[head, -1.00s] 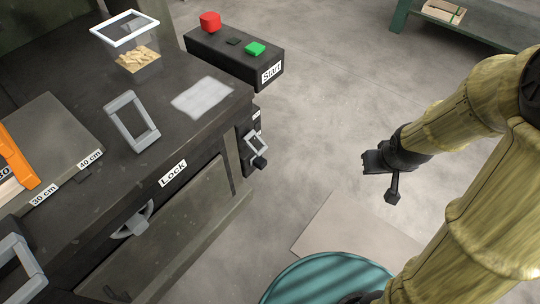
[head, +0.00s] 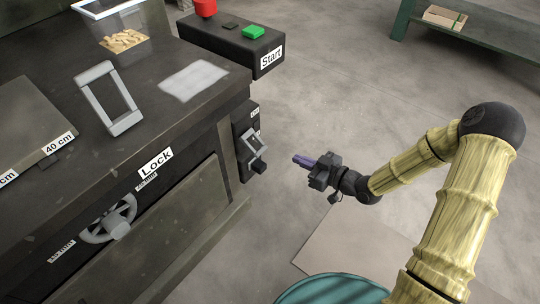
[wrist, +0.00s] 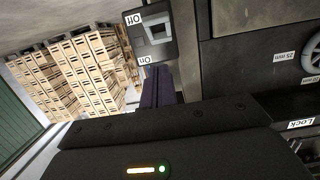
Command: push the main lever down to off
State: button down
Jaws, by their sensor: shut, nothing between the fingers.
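The main lever is a grey loop handle (head: 256,144) on a dark plate at the machine's right front corner. It also shows at the top of the wrist view (wrist: 158,32), with an On label (wrist: 145,60) nearer my fingers and a second label farther away. My gripper (head: 300,160) has purple fingers, shut and empty. It points left toward the lever plate, at about the lever's height in the picture, with a gap between them. The fingers (wrist: 157,86) also show in the wrist view, their lower part hidden by the gripper body.
A Start box (head: 240,42) with red and green buttons juts out above the lever. Left of the lever are the Lock label (head: 155,162) and a grey handwheel (head: 112,222).

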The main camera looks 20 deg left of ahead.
jog(key=f+b+x, duration=0.2)
jog(key=b+x, duration=0.6)
jog(key=x, duration=0.4)
jog(key=shift+f, duration=0.45)
jog(key=shift+w+a, duration=0.1)
